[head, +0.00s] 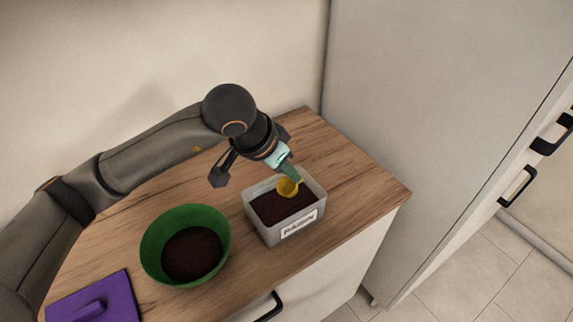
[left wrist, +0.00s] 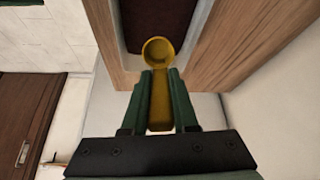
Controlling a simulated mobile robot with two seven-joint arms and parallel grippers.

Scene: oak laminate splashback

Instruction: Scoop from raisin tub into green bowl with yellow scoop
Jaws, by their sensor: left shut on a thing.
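The yellow scoop (head: 288,187) is in my left gripper (head: 286,172), which is shut on its handle. In the left wrist view the scoop (left wrist: 158,52) sticks out beyond the green fingers of the gripper (left wrist: 159,95). The scoop's bowl is over the tub, close to the dark contents; I cannot tell whether it touches them. The raisin tub (head: 258,228) is a grey-white box with a label, partly filled with dark raisins. The green bowl (head: 153,235) stands to its left and also holds dark contents. My right gripper is not in view.
A purple board (head: 118,298) with a purple handle-like piece lies at the counter's front left. The wooden counter (head: 345,185) is clear right of the tub. A tall pale cabinet (head: 420,100) stands beyond the counter's right end. A wall runs behind.

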